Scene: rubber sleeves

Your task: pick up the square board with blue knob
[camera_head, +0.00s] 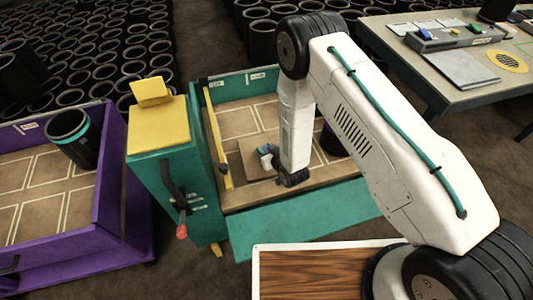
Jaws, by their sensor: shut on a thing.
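The square board (254,168) is a small brown piece inside the teal-walled bin in the middle of the view. Its blue knob (264,149) shows as a small blue patch at my gripper. My gripper (267,155) is at the end of the arm, low in the bin, and is shut on the knob of the board. The fingers are small and partly hidden, so their exact hold is hard to make out.
A teal cabinet (160,180) with a yellow top and red-tipped lever stands left of the bin. A purple bin (110,185) holding a black sleeve (72,137) is farther left. A grey table (440,82) stands at right. Many black sleeves fill the back.

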